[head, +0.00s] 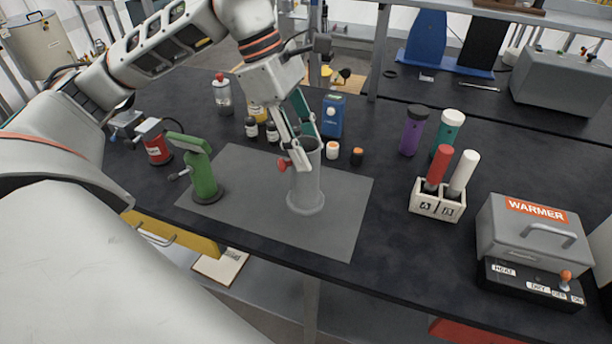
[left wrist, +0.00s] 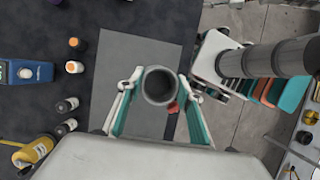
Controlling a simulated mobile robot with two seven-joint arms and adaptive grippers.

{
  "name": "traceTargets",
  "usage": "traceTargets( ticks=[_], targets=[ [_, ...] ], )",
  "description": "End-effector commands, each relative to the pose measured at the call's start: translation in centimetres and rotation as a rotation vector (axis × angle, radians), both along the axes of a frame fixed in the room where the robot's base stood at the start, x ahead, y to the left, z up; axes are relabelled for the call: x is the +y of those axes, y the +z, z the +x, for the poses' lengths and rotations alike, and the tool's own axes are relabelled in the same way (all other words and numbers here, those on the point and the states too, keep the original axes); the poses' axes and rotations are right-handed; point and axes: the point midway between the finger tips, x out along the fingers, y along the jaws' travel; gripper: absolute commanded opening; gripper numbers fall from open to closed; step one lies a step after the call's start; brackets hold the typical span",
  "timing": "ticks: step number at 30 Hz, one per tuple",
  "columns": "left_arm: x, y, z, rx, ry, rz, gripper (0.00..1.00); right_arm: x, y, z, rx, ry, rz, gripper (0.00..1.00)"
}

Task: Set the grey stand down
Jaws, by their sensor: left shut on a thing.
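The grey stand (head: 305,185) is an upright open-topped tube with a round flared base and a red knob (head: 283,164) on its side. It is over the grey mat (head: 335,235) on the dark bench in the head view; its base looks to be on or just above the mat, I cannot tell which. My left gripper (head: 298,150) is shut on the stand near its rim, coming down from above. In the left wrist view the tube's round mouth (left wrist: 160,86) shows between the two fingers. My right gripper is not in view.
A green stand (head: 203,175) is on the mat's left side. A blue box (head: 333,116) and small bottles are behind. A white rack (head: 437,204) with red and white handles and a warmer (head: 532,235) are to the right. The mat's front right is clear.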

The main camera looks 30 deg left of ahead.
Motion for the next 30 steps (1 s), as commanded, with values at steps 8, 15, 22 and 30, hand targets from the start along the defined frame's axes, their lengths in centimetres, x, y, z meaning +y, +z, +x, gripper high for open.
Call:
traceTargets(
  ticks=[8,15,22,30],
  targets=[
    [0.0,-3.3,0.0,0.0,0.001,0.0,0.0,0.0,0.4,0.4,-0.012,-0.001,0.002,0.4],
    [0.0,-6.2,0.0,0.002,0.0,-0.001,0.0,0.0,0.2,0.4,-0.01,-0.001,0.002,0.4],
    [0.0,-7.1,0.0,-0.002,0.001,0.0,0.0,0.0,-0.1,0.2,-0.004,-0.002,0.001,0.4],
    [0.0,-7.4,0.0,-0.001,0.0,0.0,0.0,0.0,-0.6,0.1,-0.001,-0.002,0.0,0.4]
  ],
)
